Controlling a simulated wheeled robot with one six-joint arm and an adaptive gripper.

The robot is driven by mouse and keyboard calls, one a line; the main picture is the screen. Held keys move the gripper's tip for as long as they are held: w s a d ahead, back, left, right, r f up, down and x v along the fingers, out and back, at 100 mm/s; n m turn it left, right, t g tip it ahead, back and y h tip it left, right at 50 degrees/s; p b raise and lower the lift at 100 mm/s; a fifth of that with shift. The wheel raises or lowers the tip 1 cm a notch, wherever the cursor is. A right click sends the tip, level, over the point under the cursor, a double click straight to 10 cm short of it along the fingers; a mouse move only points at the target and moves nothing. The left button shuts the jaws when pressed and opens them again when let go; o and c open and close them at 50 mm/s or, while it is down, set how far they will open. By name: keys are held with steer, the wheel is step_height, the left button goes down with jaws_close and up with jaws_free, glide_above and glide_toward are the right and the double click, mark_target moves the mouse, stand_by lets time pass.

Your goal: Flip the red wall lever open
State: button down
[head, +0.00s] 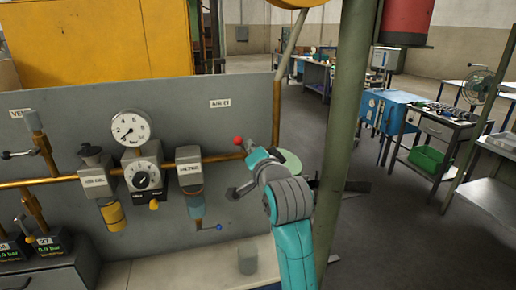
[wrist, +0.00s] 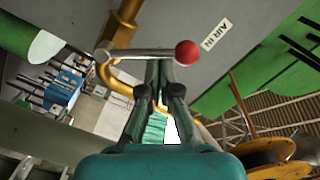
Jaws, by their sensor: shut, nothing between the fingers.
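The wall lever shows in the head view as a red ball knob (head: 238,140) near the right end of the brass pipe, beneath the "AIR IN" label; my wrist covers most of the rest. In the wrist view the lever is a thin metal rod with a red ball (wrist: 187,53) at its right end, lying across the picture. My gripper (wrist: 162,66) is shut and empty. Its fingertips are at the rod, just left of the ball; I cannot tell whether they touch.
The grey panel (head: 60,130) carries a brass pipe (head: 45,181), a round gauge (head: 130,128), a regulator (head: 145,177) and a lubricator (head: 190,172) left of the lever. A green post (head: 347,130) stands close to the right of my arm. Open floor lies beyond it.

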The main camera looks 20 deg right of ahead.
steer(key=a+f+n, duration=0.1)
steer(key=n, duration=0.2)
steer(key=a+f+n, duration=0.1)
steer(key=n, duration=0.2)
steer(key=a+f+n, duration=0.2)
steer(key=n, duration=0.1)
steer(key=shift+h, duration=0.3)
steer(key=shift+f, duration=0.15)
stand_by(0.5)
